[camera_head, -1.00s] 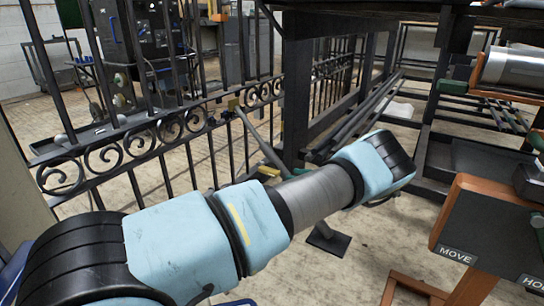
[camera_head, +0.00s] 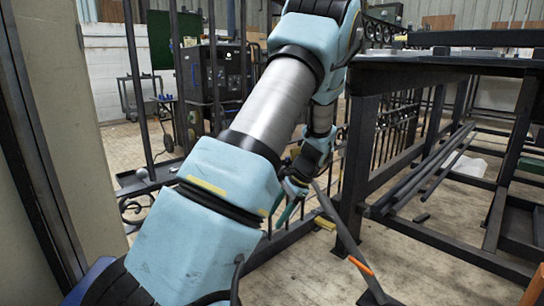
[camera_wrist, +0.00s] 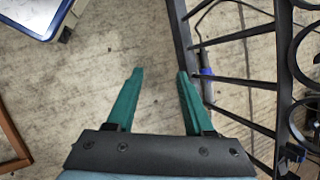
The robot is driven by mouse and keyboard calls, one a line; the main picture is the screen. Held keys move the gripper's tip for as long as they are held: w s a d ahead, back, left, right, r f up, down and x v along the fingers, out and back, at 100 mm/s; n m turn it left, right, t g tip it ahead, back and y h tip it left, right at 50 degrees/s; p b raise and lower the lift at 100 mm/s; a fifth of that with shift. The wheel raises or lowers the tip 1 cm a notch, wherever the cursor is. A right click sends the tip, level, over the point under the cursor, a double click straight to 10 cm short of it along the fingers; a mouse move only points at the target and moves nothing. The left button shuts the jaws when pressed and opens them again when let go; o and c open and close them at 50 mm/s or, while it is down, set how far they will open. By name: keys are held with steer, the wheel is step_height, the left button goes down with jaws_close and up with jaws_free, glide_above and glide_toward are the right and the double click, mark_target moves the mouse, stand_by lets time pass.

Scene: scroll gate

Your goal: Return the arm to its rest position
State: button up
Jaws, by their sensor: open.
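My arm (camera_head: 270,105) is raised and folded across the middle of the head view, light blue with a grey metal tube. My gripper (camera_wrist: 160,72) shows in the wrist view with two green fingers apart and nothing between them. In the head view the gripper is partly hidden behind my arm, and a green finger shows low beside the black scroll gate (camera_head: 133,205).
A black steel workbench (camera_head: 362,140) with long bars on its lower shelf stands to the right. A slanted bar with an orange band (camera_head: 360,264) stands in front of it. A pale wall and dark post (camera_head: 35,135) are close at left. Open floor lies below the fingers.

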steer(key=s+a+r+n+h+p, duration=0.1)
steer(key=s+a+r+n+h, duration=0.1)
steer(key=s+a+r+n, duration=0.3)
steer(key=s+a+r+n+t+h+p, duration=0.1)
steer(key=s+r+n+h, duration=0.2)
steer(key=s, duration=0.4)
steer(key=s+a+r+n+h+p, duration=0.1)
steer(key=s+a+r+n, duration=0.2)
steer(key=s+r, duration=0.25)
step_height(320, 180, up, 37)
steer(key=p, duration=3.8)
steer(key=shift+s+d, duration=0.2)
steer(key=shift+d, duration=0.1)
